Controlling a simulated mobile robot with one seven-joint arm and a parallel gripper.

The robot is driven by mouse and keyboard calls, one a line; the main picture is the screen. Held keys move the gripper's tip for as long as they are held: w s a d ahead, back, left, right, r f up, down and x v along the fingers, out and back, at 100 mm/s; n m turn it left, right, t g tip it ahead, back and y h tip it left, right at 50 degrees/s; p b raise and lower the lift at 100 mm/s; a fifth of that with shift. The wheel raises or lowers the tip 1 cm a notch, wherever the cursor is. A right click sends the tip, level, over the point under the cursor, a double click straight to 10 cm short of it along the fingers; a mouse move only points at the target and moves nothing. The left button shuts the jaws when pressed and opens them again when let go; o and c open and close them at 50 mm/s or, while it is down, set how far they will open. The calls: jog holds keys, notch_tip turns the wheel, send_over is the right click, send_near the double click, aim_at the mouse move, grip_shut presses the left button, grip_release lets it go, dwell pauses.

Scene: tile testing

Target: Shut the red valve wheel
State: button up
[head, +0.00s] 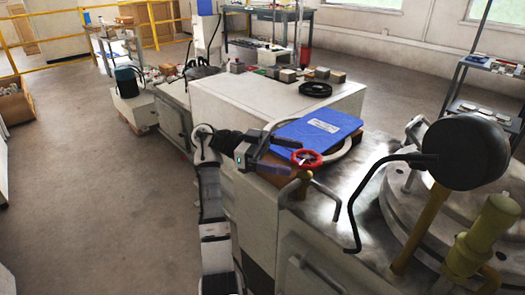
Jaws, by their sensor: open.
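The red valve wheel (306,159) sits on a brass-coloured valve body at the near edge of the metal bench, right of the picture's middle. My arm comes up from the bottom and hides part of the bench front.
A blue slab (308,129) lies behind the wheel, over a pale ring. A black-padded bent handle (465,152) and a yellow-green cylinder (484,236) stand at right near a round metal lid (485,190). The floor at left is clear.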

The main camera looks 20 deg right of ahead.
jog(key=b+v, duration=0.1)
jog(key=v, duration=0.6)
jog(key=shift+a+r, duration=0.1)
jog(key=n+t+h+p, duration=0.5)
jog(key=n+t+p, duration=0.4)
jog(key=t+p, duration=0.35)
send_near(320, 154)
jog(key=shift+t, duration=0.35)
jog(key=d, duration=0.2)
jog(key=d+p, duration=0.1)
jog(key=d, duration=0.1)
jog(key=d+p, duration=0.1)
jog(key=d, duration=0.2)
jog(key=shift+f, duration=0.3)
